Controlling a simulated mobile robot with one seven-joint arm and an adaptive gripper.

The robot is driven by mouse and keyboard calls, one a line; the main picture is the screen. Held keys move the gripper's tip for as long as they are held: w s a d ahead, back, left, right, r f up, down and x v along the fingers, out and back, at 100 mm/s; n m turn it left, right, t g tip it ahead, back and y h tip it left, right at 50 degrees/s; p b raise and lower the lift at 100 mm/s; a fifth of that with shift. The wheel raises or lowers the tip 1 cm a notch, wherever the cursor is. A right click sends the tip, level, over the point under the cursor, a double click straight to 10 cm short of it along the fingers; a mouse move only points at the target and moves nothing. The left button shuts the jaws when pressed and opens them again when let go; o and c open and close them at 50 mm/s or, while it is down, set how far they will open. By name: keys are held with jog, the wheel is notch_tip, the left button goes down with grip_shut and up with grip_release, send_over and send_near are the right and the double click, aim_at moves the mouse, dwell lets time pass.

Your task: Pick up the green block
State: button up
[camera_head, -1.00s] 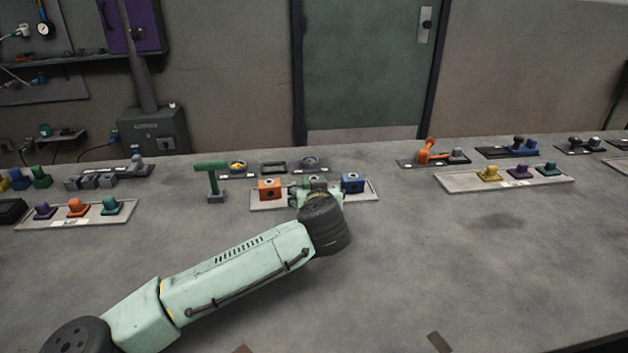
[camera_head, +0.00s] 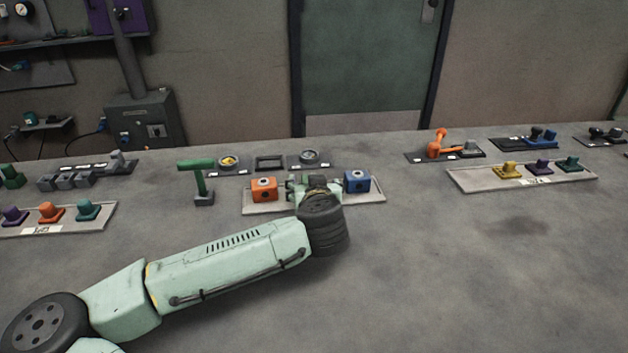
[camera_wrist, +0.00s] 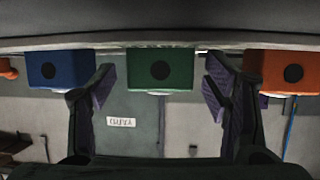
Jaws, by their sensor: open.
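The green block (camera_wrist: 146,69) with a dark round spot on its face is in the middle of the wrist view, between a blue block (camera_wrist: 60,69) and an orange block (camera_wrist: 280,72). My gripper (camera_wrist: 160,82) is open, with one finger on each side of the green block and a gap on both sides. I cannot tell how far the fingertips reach along it. In the head view my gripper (camera_head: 315,187) is over the middle of the pale tray (camera_head: 262,209), between the orange block (camera_head: 264,189) and the blue block (camera_head: 357,181). There my wrist hides the green block.
A green T-shaped handle (camera_head: 197,178) stands left of the tray. Behind the tray are small dark fixtures (camera_head: 269,162). Other trays with coloured knobs lie at left (camera_head: 97,224) and right (camera_head: 470,183).

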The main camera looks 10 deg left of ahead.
jog(key=shift+s, duration=0.1)
jog(key=shift+c, duration=0.4)
jog(key=shift+r, duration=0.1)
jog(key=c, duration=1.3)
